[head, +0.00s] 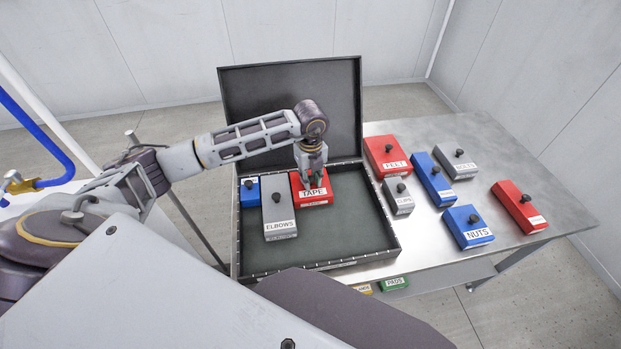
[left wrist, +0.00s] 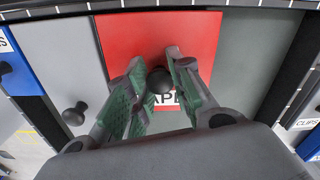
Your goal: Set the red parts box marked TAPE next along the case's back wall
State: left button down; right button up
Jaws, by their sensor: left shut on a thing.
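The red TAPE box (head: 313,198) is inside the open dark case (head: 350,240), near its back wall and just right of the grey ELBOWS box (head: 279,222). In the left wrist view the red box (left wrist: 120,38) lies under my fingers, its label partly hidden. My left gripper (head: 314,184) is shut on the black knob of the TAPE box; the fingers (left wrist: 160,85) stand either side of the knob in the left wrist view. I cannot tell whether the box touches the case floor. My right gripper is not in view.
A blue box (head: 249,194) sits in the case's back left corner. The case's right and front floor is bare. Red FELT (head: 388,153), grey CLIPS (head: 398,196), blue NUTS (head: 467,227) and other boxes stand on the metal table (head: 540,190) to the right. The lid (head: 270,95) stands open behind.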

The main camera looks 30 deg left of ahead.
aim_at(311, 178)
pick_arm(q)
jog(key=shift+s+f, duration=0.1)
jog(key=shift+f, duration=0.1)
jog(key=c, duration=1.2)
grip_release()
jog(key=shift+f, duration=0.1)
jog(key=shift+r, duration=0.2)
jog(key=shift+r, duration=0.55)
notch_tip(311, 178, up, 11)
jog(key=shift+f, duration=0.1)
